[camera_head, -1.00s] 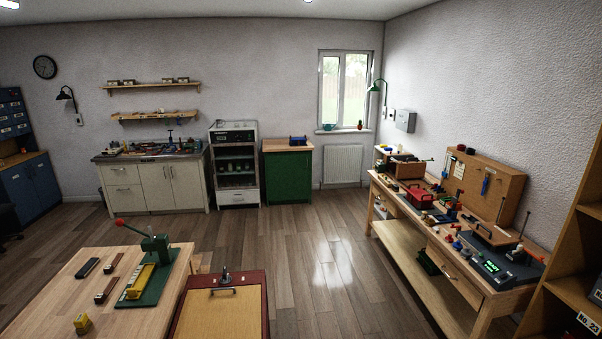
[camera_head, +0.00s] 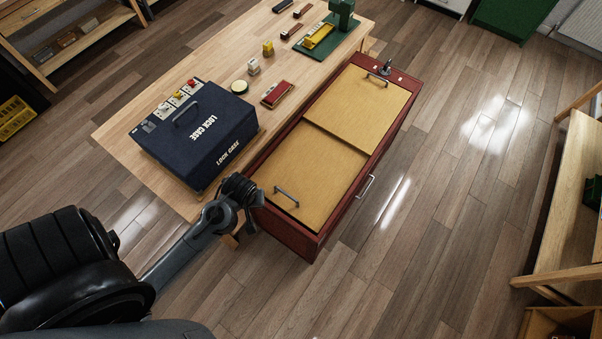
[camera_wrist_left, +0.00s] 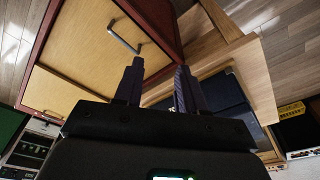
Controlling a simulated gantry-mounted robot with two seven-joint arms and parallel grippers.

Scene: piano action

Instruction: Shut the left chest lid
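A dark red chest (camera_head: 320,237) has two tan lids side by side. The nearer lid (camera_head: 308,165) has a grey bar handle (camera_head: 287,197) and appears to lie flat. The farther lid (camera_head: 359,106), also with a bar handle, lies flat too. My left gripper (camera_head: 246,192) is beside the chest's near left corner, by the nearer lid. In the left wrist view its two fingers (camera_wrist_left: 158,84) are apart with nothing between them. A lid handle (camera_wrist_left: 124,37) shows just beyond the fingers, apart from them. My right gripper is in neither view.
A wooden table (camera_head: 132,132) adjoins the chest. It holds a dark blue lock case (camera_head: 200,135), a green press (camera_head: 341,14) and several small items. Floor right of the chest is clear. A wooden bench (camera_head: 565,200) stands farther right.

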